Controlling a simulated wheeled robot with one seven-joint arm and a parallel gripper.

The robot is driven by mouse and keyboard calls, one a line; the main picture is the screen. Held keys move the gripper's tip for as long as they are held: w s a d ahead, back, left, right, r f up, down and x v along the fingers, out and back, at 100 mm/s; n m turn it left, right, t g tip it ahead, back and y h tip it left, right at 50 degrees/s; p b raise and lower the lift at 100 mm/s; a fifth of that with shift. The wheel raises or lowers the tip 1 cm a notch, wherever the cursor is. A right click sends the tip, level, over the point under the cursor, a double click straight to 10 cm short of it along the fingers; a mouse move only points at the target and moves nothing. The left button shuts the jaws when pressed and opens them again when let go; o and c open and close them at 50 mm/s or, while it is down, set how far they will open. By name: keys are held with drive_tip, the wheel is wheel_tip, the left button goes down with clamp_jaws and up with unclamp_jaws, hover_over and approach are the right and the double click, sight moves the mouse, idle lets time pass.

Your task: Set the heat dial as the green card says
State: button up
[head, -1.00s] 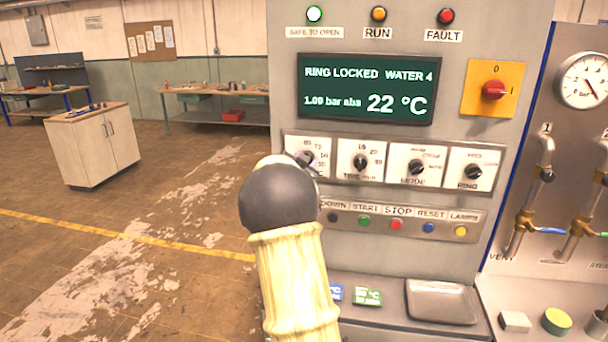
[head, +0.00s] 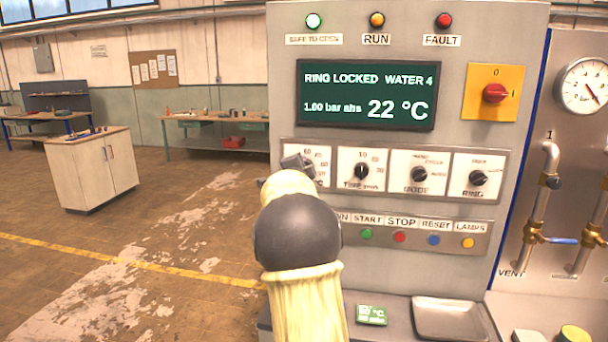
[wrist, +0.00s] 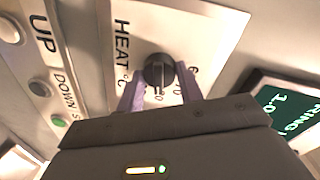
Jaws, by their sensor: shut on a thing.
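The heat dial (wrist: 159,71) is a round dark knob on a white plate lettered HEAT °C, seen in the wrist view. My gripper (wrist: 160,88) has its two purple-grey fingers on either side of the knob and is shut on it. In the head view my gripper (head: 297,163) and arm hide the knob and most of its plate; only a few scale numbers show, so its setting cannot be read there. The green card (head: 371,315) lies on the ledge below the panel, right of my arm. Its print shows °C and a second line, but the figures are too small to read surely.
The time (head: 361,171), mode (head: 418,174) and ring (head: 478,178) dials sit to the right. A button row (head: 400,237) runs below. The display (head: 368,94) reads RING LOCKED, WATER 4, 22 °C. A grey tray (head: 450,318) is on the ledge.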

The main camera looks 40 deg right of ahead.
idle(0.4)
drive_tip(key=o, duration=1)
drive_tip(key=shift+s+a, duration=0.1)
drive_tip(key=b+v, duration=0.2)
drive_tip(key=v, duration=1.5)
drive_tip(key=shift+b, duration=0.35)
drive_tip(key=shift+a, duration=0.1)
